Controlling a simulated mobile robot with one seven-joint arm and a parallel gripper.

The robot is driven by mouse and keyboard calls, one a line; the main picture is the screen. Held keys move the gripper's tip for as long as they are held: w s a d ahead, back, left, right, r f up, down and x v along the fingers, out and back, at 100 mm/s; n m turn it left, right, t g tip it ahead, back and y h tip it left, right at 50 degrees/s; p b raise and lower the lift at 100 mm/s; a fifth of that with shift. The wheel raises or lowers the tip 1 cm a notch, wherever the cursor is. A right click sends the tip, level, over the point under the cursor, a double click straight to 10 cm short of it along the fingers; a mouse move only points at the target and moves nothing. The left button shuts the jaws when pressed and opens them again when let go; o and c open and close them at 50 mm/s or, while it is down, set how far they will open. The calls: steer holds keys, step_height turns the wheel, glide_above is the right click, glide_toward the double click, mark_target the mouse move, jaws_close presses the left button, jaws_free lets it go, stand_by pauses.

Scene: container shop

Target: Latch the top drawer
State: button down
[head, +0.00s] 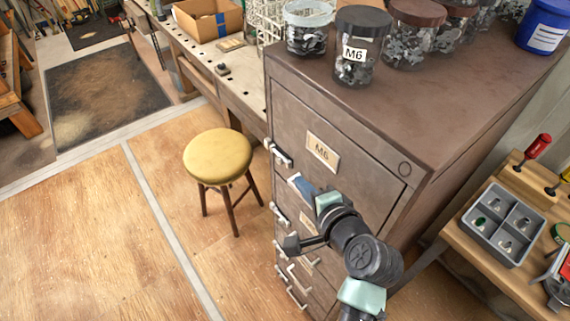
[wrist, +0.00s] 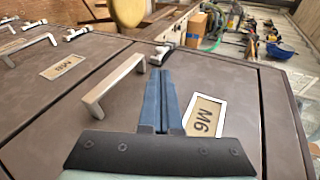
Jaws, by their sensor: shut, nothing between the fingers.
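The brown metal cabinet's top drawer (head: 290,122) carries an M6 label (head: 322,152), which also shows in the wrist view (wrist: 206,115). The drawer front looks about flush with the cabinet. A silver latch (head: 279,153) sits at its left edge; in the wrist view the latch (wrist: 163,54) lies just beyond my fingertips. Whether it is fastened is unclear. The drawer's bar handle (wrist: 115,84) is left of my fingers in the wrist view. My gripper (head: 296,182) is shut and empty in front of the drawer; its blue fingers (wrist: 160,72) appear close to the latch, contact unclear.
Lower drawers with their own latches (head: 279,215) and handles (head: 298,279) lie below. Jars of hardware (head: 361,68) stand on the cabinet top. A yellow stool (head: 218,156) stands left, near the workbench (head: 245,93). A grey divided tray (head: 502,222) is at right. The left floor is open.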

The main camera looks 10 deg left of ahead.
mark_target(280, 161)
steer(key=p+x, duration=0.1)
steer(key=x, duration=0.9)
steer(key=shift+w+a+f+p, duration=0.1)
steer(key=shift+w+a+p, duration=0.1)
steer(key=shift+p, duration=0.1)
steer(key=shift+w+a+b, duration=0.45)
steer(key=shift+w+a, duration=0.15)
steer(key=shift+w, duration=0.05)
steer(key=shift+r, duration=0.2)
